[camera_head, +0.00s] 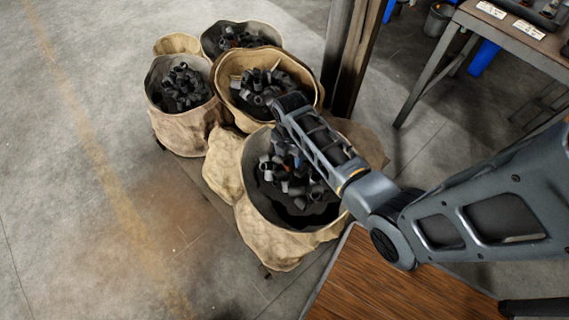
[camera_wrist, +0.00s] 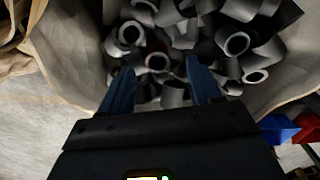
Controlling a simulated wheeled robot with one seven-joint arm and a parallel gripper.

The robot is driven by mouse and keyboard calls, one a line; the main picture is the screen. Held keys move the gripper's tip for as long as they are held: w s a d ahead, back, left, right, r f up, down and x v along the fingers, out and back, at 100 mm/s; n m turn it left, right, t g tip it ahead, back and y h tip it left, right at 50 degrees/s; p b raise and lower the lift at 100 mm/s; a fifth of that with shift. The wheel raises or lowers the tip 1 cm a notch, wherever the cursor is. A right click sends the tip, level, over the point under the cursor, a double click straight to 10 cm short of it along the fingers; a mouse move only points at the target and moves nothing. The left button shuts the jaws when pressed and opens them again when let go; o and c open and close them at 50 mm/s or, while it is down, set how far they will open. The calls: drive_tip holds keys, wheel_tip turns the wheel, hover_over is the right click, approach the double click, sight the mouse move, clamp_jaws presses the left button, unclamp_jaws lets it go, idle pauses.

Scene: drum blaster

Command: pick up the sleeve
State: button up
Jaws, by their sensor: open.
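Several dark grey sleeves, short hollow tubes, lie heaped in open cloth sacks. In the wrist view, my gripper (camera_wrist: 162,82) is open, its two blue fingers apart and pointing into a sack of sleeves. One sleeve (camera_wrist: 157,61) shows ahead between the fingertips, and another sleeve (camera_wrist: 237,44) lies to the right. I see no sleeve held; whether a finger touches one is unclear. In the head view, my arm reaches over the front sack (camera_head: 225,170), and sleeves (camera_head: 280,168) show inside it. The gripper there is mostly hidden by the arm and hard to separate from the dark heap.
More sacks of sleeves stand close behind: one at the left (camera_head: 180,130), one in the middle (camera_head: 235,90). A dark post (camera_head: 350,55) rises behind them. A workbench (camera_head: 520,40) stands at the upper right. The floor at left is clear.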

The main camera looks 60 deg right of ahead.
sight(288, 161)
drive_tip(key=f, duration=0.5)
drive_tip(key=shift+w+f+b, duration=0.1)
drive_tip(key=shift+w+b, duration=0.1)
drive_tip(key=shift+b, duration=0.15)
clamp_jaws()
